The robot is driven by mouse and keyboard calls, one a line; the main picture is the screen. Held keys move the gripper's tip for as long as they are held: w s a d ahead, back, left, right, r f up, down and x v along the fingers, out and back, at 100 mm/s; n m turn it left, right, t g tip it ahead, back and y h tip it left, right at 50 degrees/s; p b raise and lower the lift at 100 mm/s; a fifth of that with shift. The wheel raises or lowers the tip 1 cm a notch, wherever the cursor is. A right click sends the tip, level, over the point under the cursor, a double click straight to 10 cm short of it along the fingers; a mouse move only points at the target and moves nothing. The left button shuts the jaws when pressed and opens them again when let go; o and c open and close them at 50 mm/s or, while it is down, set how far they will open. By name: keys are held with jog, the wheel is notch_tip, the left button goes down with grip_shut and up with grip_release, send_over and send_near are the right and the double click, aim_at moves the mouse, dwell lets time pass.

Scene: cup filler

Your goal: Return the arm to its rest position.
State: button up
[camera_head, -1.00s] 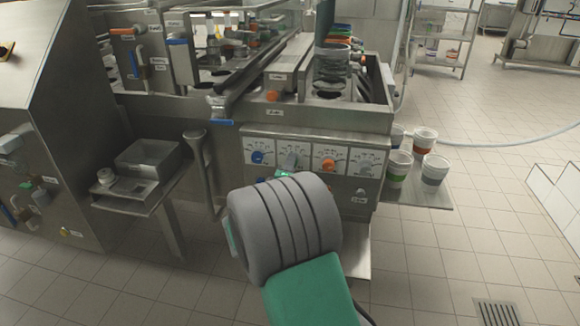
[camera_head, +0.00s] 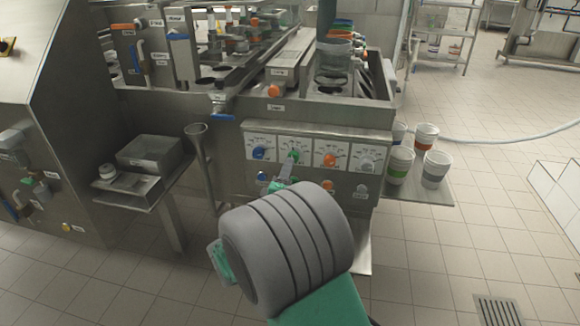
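My arm shows at the bottom centre as a thick grey ribbed section (camera_head: 290,250) with a green link (camera_head: 325,305) below it. My gripper (camera_head: 285,172) is mostly hidden behind the ribbed section. Only a small grey tip shows, just below the green knob on the machine's front panel. Whether it touches the knob, and whether it is open or shut, I cannot tell. The panel has a blue knob (camera_head: 259,153), a green knob (camera_head: 293,156), an orange knob (camera_head: 330,160) and a grey knob (camera_head: 367,165) in a row.
The steel filling machine (camera_head: 330,118) stands right in front of my arm. Several cups, one being a green-banded cup (camera_head: 399,165), stand on a side shelf (camera_head: 425,197) at right. A small steel side table (camera_head: 125,197) is at left. Tiled floor (camera_head: 430,270) is open at lower right.

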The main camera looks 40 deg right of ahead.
jog(key=shift+s+a, duration=0.35)
jog(key=shift+a, duration=0.15)
jog(key=s+a+r+m+g+y+p, duration=0.2)
jog(key=s+a+r+y+p, duration=0.2)
jog(key=a+p, duration=0.3)
jog(key=s+a+r+m+g+y+p, duration=0.1)
jog(key=s+a+r+g+y+p, duration=0.2)
jog(key=a+r+p, duration=0.4)
jog(key=s+a+r+m+g+y+p, duration=0.2)
jog(key=s+a+r+y+p, duration=0.3)
jog(key=a, duration=1)
jog(key=y+p, duration=0.2)
jog(key=p, duration=0.1)
jog(key=shift+s+r+m+g+p, duration=0.2)
jog(key=shift+s+m+g+p, duration=0.1)
jog(key=shift+g+p, duration=0.1)
jog(key=shift+c, duration=0.4)
